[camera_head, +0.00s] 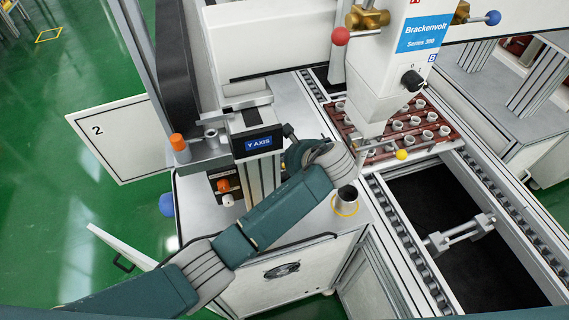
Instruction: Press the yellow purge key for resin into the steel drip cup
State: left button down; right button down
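A small steel cup (347,193) stands upright on the pale machine top, with a yellow ring (345,208) around its lower part. No yellow purge key can be clearly made out. A small yellow ball (401,154) shows below the white dispensing head (384,75), at the front of the tray. My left gripper (289,131) is by the right side of the Y AXIS unit (257,142), left of and beyond the cup. My own wrist hides much of it, so its finger opening cannot be told. My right gripper is out of view.
A red-brown tray (385,157) with several white cups sits on the conveyor under the head. A red knob (340,36), a blue knob (493,17) and an orange-capped post (179,146) stick out. The conveyor rails (403,256) border a dark opening at right.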

pick_arm(q)
jog(key=shift+f, duration=0.2)
jog(key=shift+f, duration=0.15)
jog(key=shift+f, duration=0.55)
dwell(0.8)
jog(key=shift+r, duration=0.1)
jog(key=shift+r+p, duration=0.8)
jog(key=shift+p, duration=0.45)
